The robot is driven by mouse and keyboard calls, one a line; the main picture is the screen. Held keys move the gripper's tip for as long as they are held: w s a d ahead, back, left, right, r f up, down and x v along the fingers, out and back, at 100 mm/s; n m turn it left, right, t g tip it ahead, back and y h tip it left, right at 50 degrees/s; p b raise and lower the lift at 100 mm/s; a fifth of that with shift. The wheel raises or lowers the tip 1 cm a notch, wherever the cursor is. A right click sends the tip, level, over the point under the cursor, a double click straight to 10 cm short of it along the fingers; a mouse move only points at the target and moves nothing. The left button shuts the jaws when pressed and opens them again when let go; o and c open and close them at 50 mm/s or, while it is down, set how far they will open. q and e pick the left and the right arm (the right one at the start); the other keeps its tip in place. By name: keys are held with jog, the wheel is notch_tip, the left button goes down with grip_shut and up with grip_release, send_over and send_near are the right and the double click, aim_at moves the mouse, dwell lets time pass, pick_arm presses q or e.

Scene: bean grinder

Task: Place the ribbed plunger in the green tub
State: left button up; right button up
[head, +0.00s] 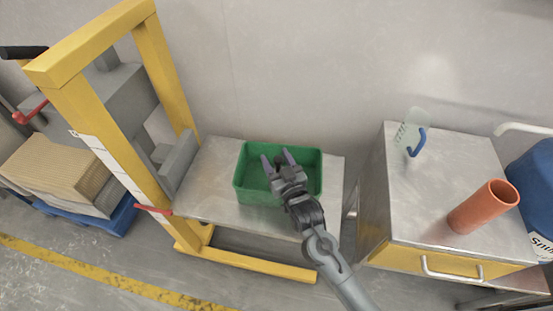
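The green tub (306,190) stands on a metal table in the middle of the head view. My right gripper (276,159) comes in from the lower right and is over the tub, hiding part of its inside. Its two fingers point away from me and are spread apart. I see nothing clearly held between them. I cannot make out the ribbed plunger; it may be hidden behind the gripper or out of view. My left gripper is not in view.
A yellow frame (104,140) with grey machinery stands left of the tub. A metal cabinet (447,165) on the right bears an orange cylinder (478,210) and a clear jug with a blue handle (417,142). The metal table (211,180) has bare room left of the tub.

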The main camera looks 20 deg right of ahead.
jog(key=shift+r, duration=0.2)
jog(key=shift+s, duration=0.4)
jog(key=s+d+f+g+p, duration=0.1)
jog(key=s+g, duration=0.3)
jog(key=s, duration=0.7)
jog(key=s+d+f+n+g+p, duration=0.1)
jog(key=s+f+g, duration=0.3)
jog(key=s, duration=0.7)
jog(key=s+d+f+g+p, duration=0.1)
jog(key=s+f+g, duration=0.2)
jog(key=s+g, duration=0.3)
jog(key=s, duration=0.5)
jog(key=shift+d+f+n+p, duration=0.15)
jog(key=shift+d+n+p, duration=0.05)
jog(key=shift+n+p, duration=0.2)
